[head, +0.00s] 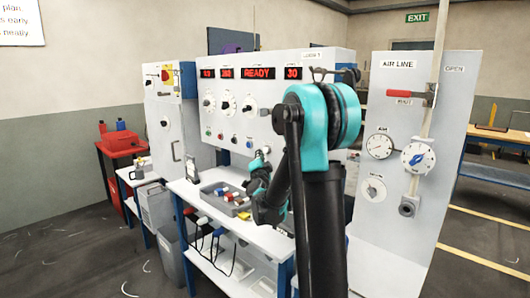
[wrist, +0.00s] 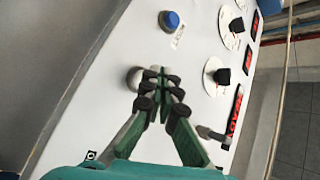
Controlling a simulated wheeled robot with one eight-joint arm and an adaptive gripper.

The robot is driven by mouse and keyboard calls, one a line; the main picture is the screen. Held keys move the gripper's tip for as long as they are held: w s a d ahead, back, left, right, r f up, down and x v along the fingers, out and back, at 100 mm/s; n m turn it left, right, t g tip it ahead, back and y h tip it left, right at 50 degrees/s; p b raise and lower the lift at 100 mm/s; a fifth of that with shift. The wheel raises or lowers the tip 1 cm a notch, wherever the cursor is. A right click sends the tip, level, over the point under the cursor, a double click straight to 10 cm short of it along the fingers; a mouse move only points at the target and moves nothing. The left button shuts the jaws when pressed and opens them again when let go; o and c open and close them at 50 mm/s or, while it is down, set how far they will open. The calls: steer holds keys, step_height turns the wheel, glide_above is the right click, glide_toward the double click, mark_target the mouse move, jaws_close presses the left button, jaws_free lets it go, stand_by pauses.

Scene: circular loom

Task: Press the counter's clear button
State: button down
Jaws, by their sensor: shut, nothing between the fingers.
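The grey-white control panel (head: 295,118) carries a row of small buttons under its dials. A blue button (head: 233,138) also shows in the wrist view (wrist: 170,20). A pale round button (wrist: 133,78) lies partly behind my fingertips. No readable label marks the clear button, so I cannot tell which one it is. A red display reading 30 (head: 293,73) is at the panel's upper right. My gripper (wrist: 157,76) is shut and empty, pointing at the panel beside the pale button; whether it touches is unclear. It also shows small in the head view (head: 259,154).
A grey tray of coloured parts (head: 226,211) sits on the bench below my gripper. Dials (wrist: 216,76) and a small lever (wrist: 212,134) stick out from the panel nearby. The AIR LINE panel (head: 375,215) stands at the right.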

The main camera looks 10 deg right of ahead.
steer(key=s+a, duration=0.1)
steer(key=a, duration=0.1)
steer(key=s+a, duration=0.2)
stand_by(0.7)
stand_by(0.5)
